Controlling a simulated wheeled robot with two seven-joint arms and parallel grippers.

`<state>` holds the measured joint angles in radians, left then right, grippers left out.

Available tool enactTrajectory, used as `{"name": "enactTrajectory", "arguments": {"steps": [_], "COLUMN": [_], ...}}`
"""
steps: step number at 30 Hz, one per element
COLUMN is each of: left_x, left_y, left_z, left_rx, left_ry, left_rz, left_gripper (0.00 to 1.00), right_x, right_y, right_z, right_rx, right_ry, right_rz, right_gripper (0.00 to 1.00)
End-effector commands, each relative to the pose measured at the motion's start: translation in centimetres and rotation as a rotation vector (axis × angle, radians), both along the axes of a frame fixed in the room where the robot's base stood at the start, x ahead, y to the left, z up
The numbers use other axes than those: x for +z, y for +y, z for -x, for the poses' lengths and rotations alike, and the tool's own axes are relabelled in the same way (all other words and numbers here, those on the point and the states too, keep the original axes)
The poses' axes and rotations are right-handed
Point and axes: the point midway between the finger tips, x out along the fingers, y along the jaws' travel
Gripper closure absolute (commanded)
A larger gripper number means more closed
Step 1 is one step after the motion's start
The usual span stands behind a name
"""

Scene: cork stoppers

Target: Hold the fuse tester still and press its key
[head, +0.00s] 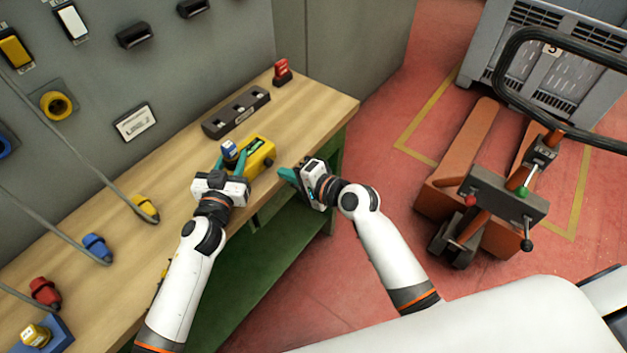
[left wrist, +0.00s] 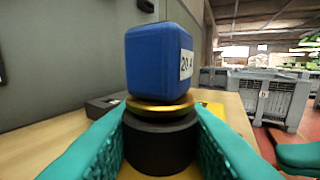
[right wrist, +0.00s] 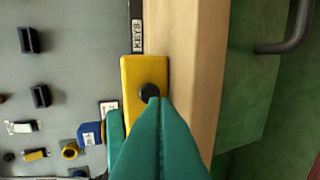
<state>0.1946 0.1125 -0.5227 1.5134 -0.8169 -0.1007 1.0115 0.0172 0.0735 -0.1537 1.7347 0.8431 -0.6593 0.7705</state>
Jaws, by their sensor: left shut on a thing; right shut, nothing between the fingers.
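The yellow fuse tester (head: 262,152) sits near the front edge of the wooden bench. A blue fuse (left wrist: 158,62) marked 20 A stands upright in the tester's black collar (left wrist: 160,140), above a brass ring. My left gripper (head: 229,160) is shut on that collar, one finger on each side. The tester's round black key (right wrist: 150,91) shows on its yellow body in the right wrist view. My right gripper (head: 283,172) is shut and empty, its tips close beside the key. I cannot tell whether they touch it.
A dark socket strip (head: 236,112) lies behind the tester, with a red item (head: 282,72) at the bench's far end. Yellow, blue and red plugs (head: 95,246) lie along the left of the bench. A pallet truck (head: 490,200) stands on the red floor at right.

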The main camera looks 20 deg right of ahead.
Motion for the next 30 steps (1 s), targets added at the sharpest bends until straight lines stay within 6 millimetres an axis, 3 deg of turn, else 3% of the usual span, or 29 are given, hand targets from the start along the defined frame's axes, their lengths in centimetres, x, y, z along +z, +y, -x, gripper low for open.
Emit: {"name": "enactTrajectory", "arguments": {"steps": [6,12,30], "left_x": [-0.1,-0.1,-0.1], "left_y": [0.2,0.4,0.5], "left_z": [-0.1,-0.1,-0.2], "left_rx": [0.005,0.008,0.01], "left_ry": [0.003,0.002,0.002], "left_rz": [-0.003,-0.004,-0.006], "left_gripper": [1.0,1.0,1.0], "right_x": [1.6,2.5,2.9], "right_y": [-3.0,-4.8,-5.4], "right_z": [4.1,6.4,7.1], "right_rx": [0.0,-0.002,-0.003], "right_ry": [0.0,0.0,-0.002], "right_rz": [0.004,0.002,0.001], "right_gripper": [1.0,1.0,1.0]}}
